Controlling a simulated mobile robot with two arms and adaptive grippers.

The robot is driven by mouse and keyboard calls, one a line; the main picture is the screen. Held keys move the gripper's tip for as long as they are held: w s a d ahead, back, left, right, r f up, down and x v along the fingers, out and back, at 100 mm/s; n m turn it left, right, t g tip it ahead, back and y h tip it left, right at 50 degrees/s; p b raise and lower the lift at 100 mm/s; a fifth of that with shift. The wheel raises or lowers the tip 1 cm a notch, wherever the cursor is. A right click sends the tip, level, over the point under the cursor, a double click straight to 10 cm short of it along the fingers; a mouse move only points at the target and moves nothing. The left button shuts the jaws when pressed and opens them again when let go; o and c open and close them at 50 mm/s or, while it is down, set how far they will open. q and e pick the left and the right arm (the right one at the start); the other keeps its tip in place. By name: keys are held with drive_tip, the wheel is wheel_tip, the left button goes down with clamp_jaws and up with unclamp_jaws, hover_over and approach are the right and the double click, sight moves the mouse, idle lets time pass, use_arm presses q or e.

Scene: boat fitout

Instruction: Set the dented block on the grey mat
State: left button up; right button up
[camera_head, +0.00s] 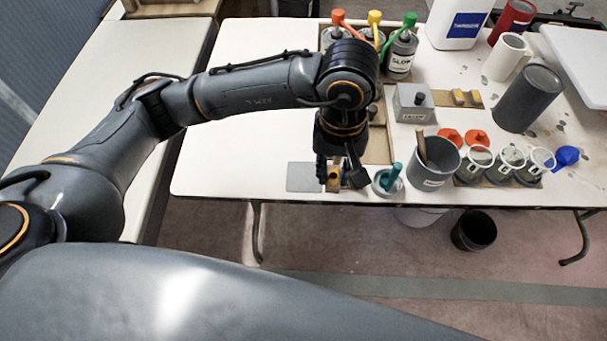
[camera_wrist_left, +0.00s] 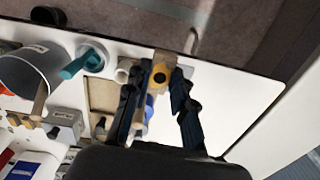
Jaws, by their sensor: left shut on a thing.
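The dented block (camera_head: 333,184) is a small tan-brown piece with a yellow-orange patch. It also shows in the left wrist view (camera_wrist_left: 162,63), where a dark round spot marks the yellow patch. My left gripper (camera_head: 341,180) points down and is shut on the block, near the table's front edge. It also shows in the wrist view (camera_wrist_left: 158,85), with the block between its fingertips. The grey mat (camera_head: 303,178) lies flat just left of the gripper in the head view. I cannot tell whether the block touches anything below. My right gripper is not in view.
Several clamp-like rings, cans and bottles fill the table's right and back. The white tabletop (camera_head: 235,120) is clear to the left.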

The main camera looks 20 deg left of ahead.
use_arm(q)
drive_tip(key=s+d, duration=0.1)
drive_tip(key=d, duration=0.2)
drive_tip(key=p, duration=0.3)
hover_over(304, 177)
drive_tip(key=shift+n, duration=0.3)
drive_tip(key=f, duration=0.6)
drive_tip(key=d+f, duration=0.1)
drive_tip(key=f, duration=0.2)
drive_tip(key=shift+s, duration=0.25)
drive_tip(key=shift+w+a+f, duration=0.25)
drive_tip(key=shift+a+f, duration=0.2)
drive_tip(key=shift+f, duration=0.05)
wheel_tip(304, 177, down, 3)
drive_tip(key=shift+w+f+p, duration=0.1)
drive_tip(key=shift+p, duration=0.5)
drive_tip(key=shift+f, duration=0.1)
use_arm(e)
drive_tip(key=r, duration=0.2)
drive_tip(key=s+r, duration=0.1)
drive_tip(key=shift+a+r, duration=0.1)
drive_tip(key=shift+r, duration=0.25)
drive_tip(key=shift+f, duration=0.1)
